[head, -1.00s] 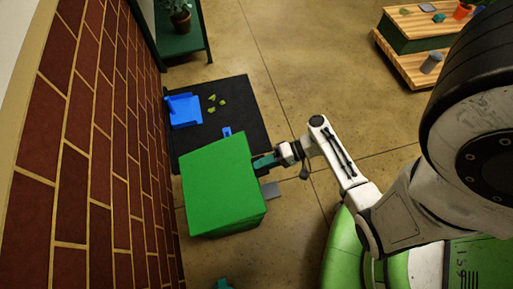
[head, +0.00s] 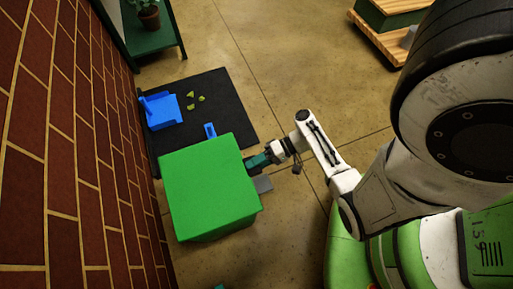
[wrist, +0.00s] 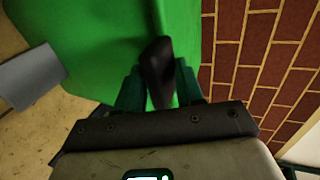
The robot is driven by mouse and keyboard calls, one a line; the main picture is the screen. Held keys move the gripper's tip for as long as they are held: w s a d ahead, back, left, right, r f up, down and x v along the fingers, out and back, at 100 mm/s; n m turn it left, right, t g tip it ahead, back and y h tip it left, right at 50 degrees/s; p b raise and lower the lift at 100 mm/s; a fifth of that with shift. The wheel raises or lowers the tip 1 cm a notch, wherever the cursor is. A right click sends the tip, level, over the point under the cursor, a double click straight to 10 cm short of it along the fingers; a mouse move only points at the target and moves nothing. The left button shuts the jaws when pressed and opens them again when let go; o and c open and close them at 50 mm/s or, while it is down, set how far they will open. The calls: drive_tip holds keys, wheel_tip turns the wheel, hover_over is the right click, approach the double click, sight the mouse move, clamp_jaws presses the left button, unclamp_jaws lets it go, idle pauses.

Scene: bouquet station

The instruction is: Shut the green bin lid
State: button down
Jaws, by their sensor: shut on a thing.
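The green bin (head: 215,235) stands on the floor beside the brick wall. Its green lid (head: 208,185) lies over the top in the head view; I cannot tell whether it sits flush. My gripper (head: 258,161) is at the lid's right edge, near the upper right corner. In the wrist view my gripper (wrist: 158,82) has its teal fingers on either side of a dark handle (wrist: 157,62) against the green surface, and it is shut on it. The gripper hides part of the handle.
A grey pedal-like plate (head: 263,184) sticks out at the bin's right foot. Behind the bin, a black mat (head: 228,90) carries a blue dustpan (head: 160,110), several green scraps and a small blue piece (head: 210,130). A green plant stand (head: 155,45) is at the back.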

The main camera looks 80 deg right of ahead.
drive_tip(key=shift+w+a+f, duration=0.15)
drive_tip(key=shift+f, duration=0.3)
drive_tip(key=c, duration=1)
unclamp_jaws()
drive_tip(key=shift+w, duration=0.1)
drive_tip(key=shift+c, duration=0.2)
drive_tip(key=v, duration=1)
drive_tip(key=shift+s+r, duration=0.2)
drive_tip(key=shift+r, duration=0.1)
